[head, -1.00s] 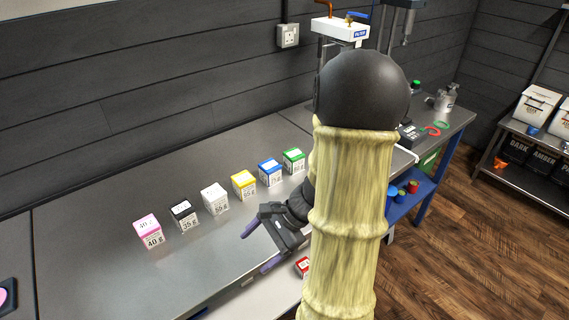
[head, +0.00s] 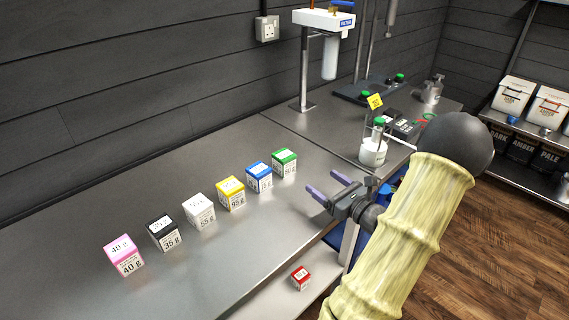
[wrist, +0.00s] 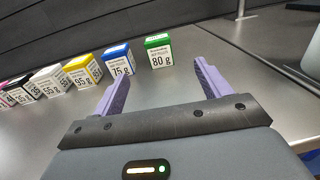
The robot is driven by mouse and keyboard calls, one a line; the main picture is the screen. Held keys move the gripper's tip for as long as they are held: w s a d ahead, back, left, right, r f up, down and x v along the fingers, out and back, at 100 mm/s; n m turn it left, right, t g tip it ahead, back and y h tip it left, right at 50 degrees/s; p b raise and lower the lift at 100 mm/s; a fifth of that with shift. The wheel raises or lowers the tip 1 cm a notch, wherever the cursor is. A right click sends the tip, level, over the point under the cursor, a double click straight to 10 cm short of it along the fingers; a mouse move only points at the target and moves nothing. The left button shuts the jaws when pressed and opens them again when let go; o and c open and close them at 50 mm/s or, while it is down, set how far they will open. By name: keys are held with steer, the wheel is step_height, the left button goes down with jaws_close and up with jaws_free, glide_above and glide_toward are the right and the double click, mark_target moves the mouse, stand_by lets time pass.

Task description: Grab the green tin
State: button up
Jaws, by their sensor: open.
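The green tin (head: 284,163) is a small white box with a green top, at the far right end of a row of tins on the steel bench. In the wrist view the green tin (wrist: 158,52) reads 80 g and stands upright ahead, between the lines of the two fingers. My gripper (head: 329,192) is open and empty, with purple fingers pointing toward the row. It is in front of the green tin and apart from it. In the wrist view my gripper (wrist: 160,85) has nothing between its fingers.
The blue tin (head: 259,177) stands close left of the green one. Yellow (head: 231,193), white (head: 199,211), black (head: 163,232) and pink (head: 123,254) tins continue the row. A red tin (head: 300,277) sits lower, on a pale surface. A bottle (head: 373,150) stands to the right.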

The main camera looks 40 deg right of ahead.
mark_target(290, 159)
steer(key=shift+a, duration=0.1)
steer(key=w, duration=0.8)
steer(key=w+p, duration=0.1)
steer(key=w, duration=0.3)
steer(key=shift+w+a, duration=0.2)
steer(key=shift+a, duration=0.05)
steer(key=w+p, duration=0.1)
steer(key=w, duration=0.4)
steer(key=shift+a+r, duration=0.1)
steer(key=shift+r, duration=0.05)
steer(key=shift+w, duration=0.1)
